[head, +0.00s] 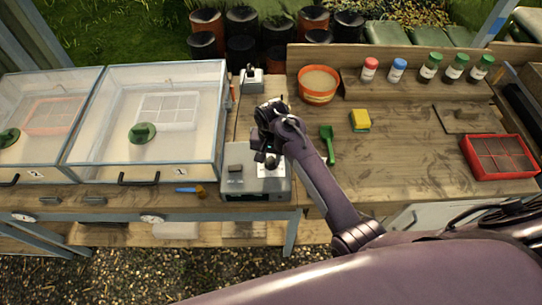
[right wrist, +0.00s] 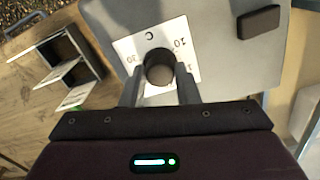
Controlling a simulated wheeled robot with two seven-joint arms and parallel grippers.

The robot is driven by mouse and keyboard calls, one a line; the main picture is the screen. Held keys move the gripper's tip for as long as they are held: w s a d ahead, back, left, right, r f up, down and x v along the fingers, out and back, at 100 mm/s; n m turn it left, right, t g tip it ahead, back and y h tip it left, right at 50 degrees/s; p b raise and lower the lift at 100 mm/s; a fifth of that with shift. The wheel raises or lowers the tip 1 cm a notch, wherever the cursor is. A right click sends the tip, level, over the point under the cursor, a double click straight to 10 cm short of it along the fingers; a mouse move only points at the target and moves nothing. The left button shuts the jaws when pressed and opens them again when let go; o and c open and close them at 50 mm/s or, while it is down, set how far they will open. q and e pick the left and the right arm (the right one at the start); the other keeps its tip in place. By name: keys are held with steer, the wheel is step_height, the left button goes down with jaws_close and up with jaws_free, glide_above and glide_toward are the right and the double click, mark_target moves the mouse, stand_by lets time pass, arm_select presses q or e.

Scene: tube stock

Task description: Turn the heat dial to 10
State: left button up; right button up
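The heat dial (right wrist: 158,68) is a dark round knob on a white scale plate (right wrist: 126,46) that shows "10", "30" and "C". Its pointer mark cannot be made out. The plate is on top of a grey box (head: 240,186) at the front edge of the bench. My right gripper (head: 268,160) reaches down over the box. In the right wrist view its two fingers (right wrist: 159,85) stand on either side of the knob and appear closed against it. They cover part of the scale. In the head view the gripper hides the knob. My left gripper is not in view.
A dark block (head: 236,168) is on the box's top. Two clear-lidded trays (head: 146,75) stand to the left. A small grey device (head: 252,84) is behind. A green scoop (head: 327,146), yellow sponge (head: 360,118) and red tray (head: 500,158) lie to the right.

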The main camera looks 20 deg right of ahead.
steer(key=shift+c, duration=1.3)
steer(key=shift+n, duration=0.3)
steer(key=n, duration=1.8)
steer(key=shift+n, duration=0.4)
steer(key=n, duration=0.5)
steer(key=shift+w+n, duration=0.1)
steer(key=shift+n, duration=0.3)
steer(key=o, duration=1)
